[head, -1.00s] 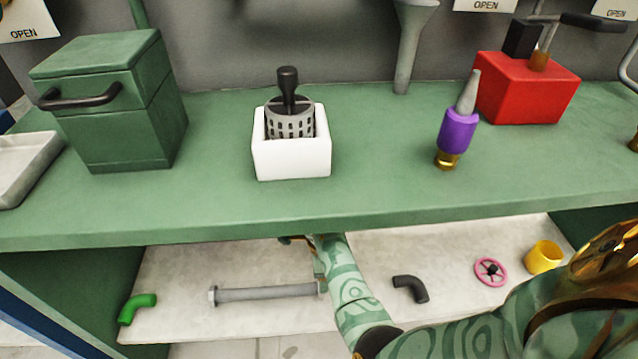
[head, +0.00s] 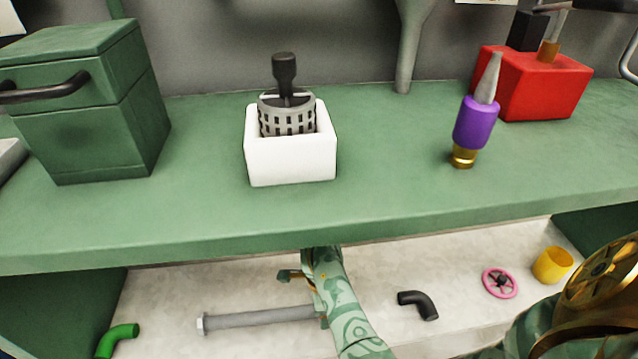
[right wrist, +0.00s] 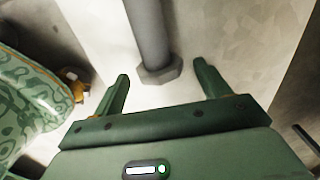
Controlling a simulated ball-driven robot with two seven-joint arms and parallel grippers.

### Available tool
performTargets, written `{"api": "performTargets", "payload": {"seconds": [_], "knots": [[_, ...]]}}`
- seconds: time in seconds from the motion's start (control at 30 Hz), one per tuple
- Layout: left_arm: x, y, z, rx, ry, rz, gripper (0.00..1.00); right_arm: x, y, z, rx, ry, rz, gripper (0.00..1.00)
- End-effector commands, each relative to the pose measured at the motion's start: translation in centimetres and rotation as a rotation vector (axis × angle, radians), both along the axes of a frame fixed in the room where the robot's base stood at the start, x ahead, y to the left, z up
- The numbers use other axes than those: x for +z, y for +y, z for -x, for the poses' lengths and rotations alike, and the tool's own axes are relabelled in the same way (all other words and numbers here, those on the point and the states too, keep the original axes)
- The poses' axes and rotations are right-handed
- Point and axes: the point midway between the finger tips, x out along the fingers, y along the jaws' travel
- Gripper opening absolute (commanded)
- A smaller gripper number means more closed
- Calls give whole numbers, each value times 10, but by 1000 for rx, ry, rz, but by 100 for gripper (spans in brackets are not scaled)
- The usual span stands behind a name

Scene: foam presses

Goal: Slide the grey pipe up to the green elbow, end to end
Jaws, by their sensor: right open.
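The grey pipe (head: 255,319) lies on the pale lower shelf, with a flanged left end. The green elbow (head: 118,338) lies on the same shelf to its left, with a clear gap between them, and is partly cut off by the bottom edge. My left gripper is not in view.
A black elbow (head: 418,304), a pink handwheel (head: 501,282) and a yellow cup (head: 552,265) lie on the shelf to the right. The green upper counter (head: 390,200) overhangs the shelf. The shelf between pipe and green elbow is clear.

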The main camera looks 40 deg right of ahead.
Motion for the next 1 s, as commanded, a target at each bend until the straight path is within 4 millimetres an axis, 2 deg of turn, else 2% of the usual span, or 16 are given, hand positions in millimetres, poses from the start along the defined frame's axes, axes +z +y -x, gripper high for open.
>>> {"api": "performTargets", "payload": {"seconds": [0.4,0.43,0.47,0.67,0.87,1.0], "knots": [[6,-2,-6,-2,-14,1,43,-4,0,0,0,-1,0,75],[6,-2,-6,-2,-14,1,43,-4,0,0,0,-1,0,73],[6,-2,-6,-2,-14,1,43,-4,0,0,0,-1,0,64],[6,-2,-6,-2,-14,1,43,-4,0,0,0,-1,1,9],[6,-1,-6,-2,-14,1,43,-4,3,-1,0,-1,0,7],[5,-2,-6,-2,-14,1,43,-4,13,-5,-4,-2,-1,7]]}}
